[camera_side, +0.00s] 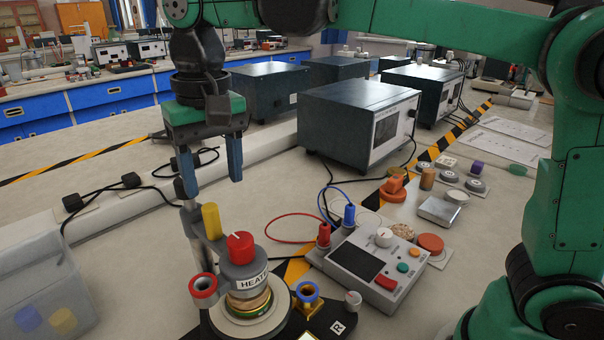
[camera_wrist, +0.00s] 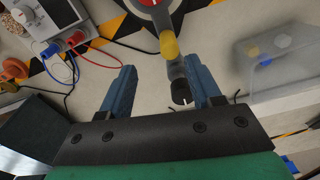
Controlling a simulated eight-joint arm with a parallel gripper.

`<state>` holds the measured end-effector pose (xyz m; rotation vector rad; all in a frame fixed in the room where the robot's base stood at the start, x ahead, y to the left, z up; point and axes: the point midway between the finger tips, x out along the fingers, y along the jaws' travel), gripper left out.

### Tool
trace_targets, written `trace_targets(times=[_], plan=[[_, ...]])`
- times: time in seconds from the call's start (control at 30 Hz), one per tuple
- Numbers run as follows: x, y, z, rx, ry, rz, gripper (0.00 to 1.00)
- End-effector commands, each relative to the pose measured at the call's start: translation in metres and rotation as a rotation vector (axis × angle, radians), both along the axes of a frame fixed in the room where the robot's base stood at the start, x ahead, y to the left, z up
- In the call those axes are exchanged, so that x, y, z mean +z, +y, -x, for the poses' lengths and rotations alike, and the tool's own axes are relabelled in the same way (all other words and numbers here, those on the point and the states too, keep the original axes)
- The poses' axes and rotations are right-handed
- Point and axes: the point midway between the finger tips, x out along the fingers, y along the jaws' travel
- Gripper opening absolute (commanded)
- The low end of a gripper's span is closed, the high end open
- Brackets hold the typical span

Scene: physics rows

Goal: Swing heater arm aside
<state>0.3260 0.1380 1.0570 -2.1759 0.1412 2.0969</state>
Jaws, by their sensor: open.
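The heater (camera_side: 243,270) is a grey cylinder with a red cap (camera_side: 240,246) and a "HEAT…" label, standing over a round coil assembly. A grey arm (camera_side: 192,216) runs from it to an upright post at the back left, and a yellow peg (camera_side: 211,221) stands up from that arm. In the wrist view the yellow peg (camera_wrist: 169,45) lies just beyond the fingertips, nearer the right finger. My gripper (camera_side: 213,188) is open and empty, pointing down above the arm and peg, apart from them. The wrist view shows its two blue fingers (camera_wrist: 160,70) spread.
A control box (camera_side: 368,262) with red and blue leads stands to the right. Red (camera_side: 203,286) and blue (camera_side: 308,291) ring-topped posts flank the heater. A translucent bin (camera_side: 38,280) is at left. Dark instrument boxes (camera_side: 360,118) stand behind. Black cables lie left of the post.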

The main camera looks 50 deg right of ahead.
Motion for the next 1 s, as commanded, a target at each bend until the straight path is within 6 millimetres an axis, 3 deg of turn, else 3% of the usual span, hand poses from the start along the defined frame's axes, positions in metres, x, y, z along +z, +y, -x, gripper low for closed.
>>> trace_targets(times=[0.23, 0.6, 0.97, 1.0], plan=[[-0.006, 0.013, -0.002, -0.012, 0.041, 0.018, 0.57], [-0.049, 0.012, -0.002, -0.011, 0.039, 0.016, 0.57], [-0.055, 0.012, -0.001, -0.011, 0.038, 0.016, 0.57], [-0.055, 0.012, -0.001, -0.011, 0.038, 0.016, 0.49]])
